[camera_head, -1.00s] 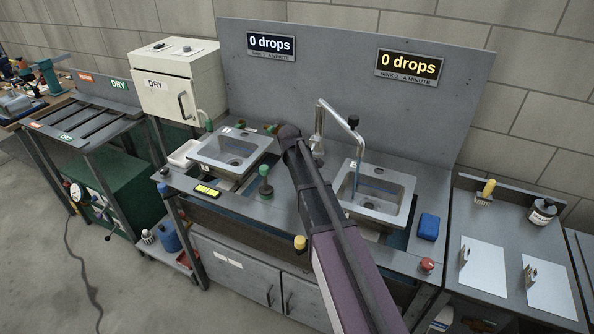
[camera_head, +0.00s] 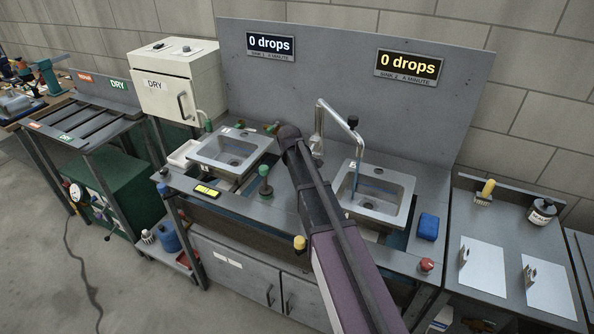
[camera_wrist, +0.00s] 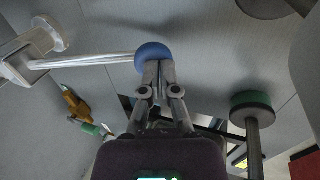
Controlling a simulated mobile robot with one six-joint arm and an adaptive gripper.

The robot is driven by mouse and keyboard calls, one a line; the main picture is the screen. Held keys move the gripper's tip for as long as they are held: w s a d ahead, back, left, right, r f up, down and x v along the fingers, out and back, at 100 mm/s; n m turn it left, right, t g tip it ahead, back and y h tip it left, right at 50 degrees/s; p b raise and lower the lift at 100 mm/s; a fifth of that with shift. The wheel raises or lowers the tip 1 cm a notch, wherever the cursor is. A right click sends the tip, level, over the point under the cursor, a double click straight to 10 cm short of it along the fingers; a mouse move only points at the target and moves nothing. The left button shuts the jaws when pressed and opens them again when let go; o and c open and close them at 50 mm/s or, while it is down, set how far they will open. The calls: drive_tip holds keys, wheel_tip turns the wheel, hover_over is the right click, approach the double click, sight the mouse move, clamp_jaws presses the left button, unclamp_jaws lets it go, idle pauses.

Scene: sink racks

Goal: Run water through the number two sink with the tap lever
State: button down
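The number two sink (camera_head: 404,212) is the right-hand steel basin in the head view. The tap (camera_head: 338,112) arches over it, and a thin bluish streak (camera_head: 356,180) hangs below its spout. Its sign (camera_head: 408,66) reads "0 drops". In the wrist view a pale lever rod (camera_wrist: 95,62) ends in a blue ball knob (camera_wrist: 153,51). My gripper (camera_wrist: 159,68) has its fingers close together, with the tips right at the knob's near side. The knob is wider than the tips and is not between them. Whether they touch is unclear. My arm hides the gripper in the head view.
The left sink (camera_head: 212,152) has its own "0 drops" sign (camera_head: 270,44). A green-topped post (camera_wrist: 252,108) stands right of my gripper. A blue sponge-like block (camera_head: 428,226) and a red button (camera_head: 426,265) lie right of the number two sink.

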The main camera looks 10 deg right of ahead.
drive_tip(key=shift+r, duration=0.15)
drive_tip(key=p+v, duration=1.3)
drive_tip(key=shift+s+a, duration=0.3)
drive_tip(key=shift+s, duration=0.2)
drive_tip(key=shift+r, duration=0.15)
idle(0.3)
drive_tip(key=s+d+f+m+g+y+b, duration=0.1)
drive_tip(key=s+m, duration=0.4)
drive_tip(key=s, duration=0.7)
drive_tip(key=s+d+f+m+g+y+b, duration=0.1)
drive_tip(key=s+m, duration=0.4)
drive_tip(key=s, duration=0.7)
drive_tip(key=shift+s+d+f+m+g+b, duration=0.3)
drive_tip(key=shift+d+f+m+g, duration=0.15)
drive_tip(key=shift+f, duration=0.35)
